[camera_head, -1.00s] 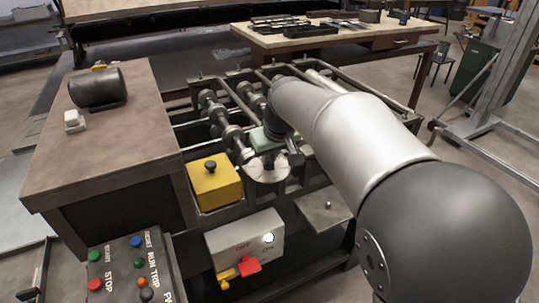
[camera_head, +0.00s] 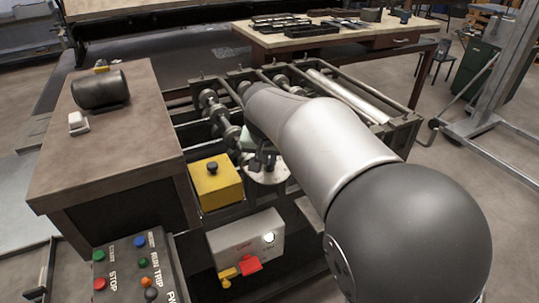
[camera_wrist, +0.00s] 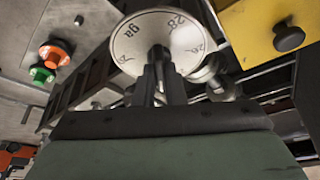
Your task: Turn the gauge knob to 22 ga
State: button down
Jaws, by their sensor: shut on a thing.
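The gauge knob is a round white dial (camera_wrist: 130,42) with a post at its middle; it also shows in the head view (camera_head: 268,178), under my arm. I cannot tell which gauge is set. My gripper (camera_wrist: 158,62) is shut on the knob's central post, with its dark fingers in front of the dial's lower middle. The fingers hide part of the post and the dial's lower edge. In the head view my arm partly hides the grip.
A yellow box (camera_head: 218,186) with a black knob stands left of the dial. Below it is a grey box (camera_head: 225,238) with a red and a yellow part. A button panel (camera_head: 128,270) is at lower left. Rollers (camera_head: 216,108) and frame rails lie behind.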

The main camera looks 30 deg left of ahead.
jog(key=m+h, duration=0.1)
jog(key=m, duration=0.3)
jog(key=shift+a+m+t+h, duration=0.15)
jog(key=shift+m+t+h, duration=0.15)
jog(key=shift+m+h, duration=0.1)
dwell(0.4)
jog(key=c, duration=1.5)
grip_release()
jog(key=shift+r, duration=0.1)
jog(key=v, duration=1.7)
jog(key=shift+a+r, duration=0.1)
jog(key=shift+r, duration=0.05)
